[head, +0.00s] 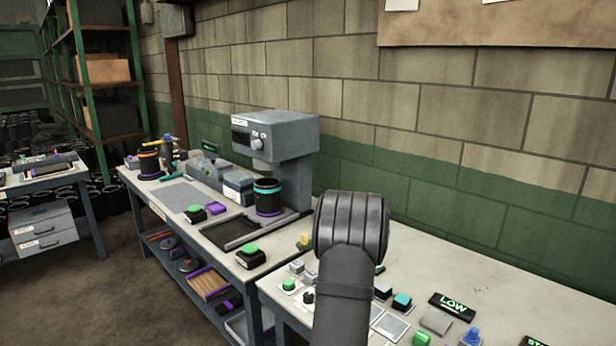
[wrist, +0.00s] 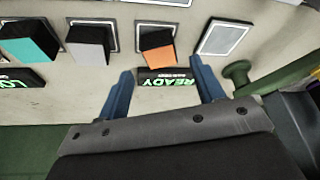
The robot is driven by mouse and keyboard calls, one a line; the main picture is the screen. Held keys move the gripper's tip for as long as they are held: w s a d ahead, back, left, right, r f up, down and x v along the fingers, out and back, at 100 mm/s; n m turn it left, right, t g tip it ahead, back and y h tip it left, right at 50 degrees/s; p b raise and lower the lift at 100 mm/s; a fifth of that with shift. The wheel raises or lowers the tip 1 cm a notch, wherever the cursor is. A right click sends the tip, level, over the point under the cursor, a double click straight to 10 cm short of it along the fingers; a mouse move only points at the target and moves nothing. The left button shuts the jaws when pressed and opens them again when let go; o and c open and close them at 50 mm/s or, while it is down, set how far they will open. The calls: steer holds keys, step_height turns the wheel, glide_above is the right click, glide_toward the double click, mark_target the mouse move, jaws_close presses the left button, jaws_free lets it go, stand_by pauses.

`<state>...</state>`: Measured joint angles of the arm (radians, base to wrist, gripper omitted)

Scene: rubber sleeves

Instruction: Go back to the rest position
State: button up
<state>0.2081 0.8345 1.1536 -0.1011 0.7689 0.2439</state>
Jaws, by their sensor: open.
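My gripper (wrist: 160,66) shows in the wrist view as two blue fingers, spread apart with nothing held between them. A black READY sign (wrist: 165,78) appears upside down between and beyond the fingers. An orange-topped block (wrist: 158,49) on a pale framed square lies just past the fingertips. In the head view my dark arm rises over the right-hand bench, and the gripper is hidden behind it.
The right bench (head: 420,262) carries a LOW sign (head: 452,306), a teal block (head: 402,301) and several buttons. In the wrist view, a green knob-ended part (wrist: 238,72) stands close right of the fingers. A grey machine (head: 275,140) stands on the left bench.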

steer(key=v, duration=0.7)
steer(key=x, duration=1.2)
steer(key=shift+f, duration=0.2)
steer(key=r, duration=0.5)
steer(key=shift+s+d+r, duration=0.2)
steer(key=shift+s+d, duration=0.1)
steer(key=shift+d, duration=0.1)
steer(key=s+d+r, duration=0.6)
steer(key=s+d, duration=0.2)
steer(key=s+d+f+m, duration=0.1)
steer(key=s+d, duration=0.2)
steer(key=s+d+f+m+h, duration=0.1)
steer(key=s+d+f+m, duration=0.1)
steer(key=s+d, duration=0.1)
steer(key=s+d+f+m+g, duration=0.1)
steer(key=s+d+f, duration=0.1)
steer(key=s+d, duration=0.2)
steer(key=shift+s+m+h, duration=0.3)
steer(key=shift+s+m, duration=0.1)
steer(key=shift+a+f, duration=0.1)
steer(key=shift+f, duration=0.7)
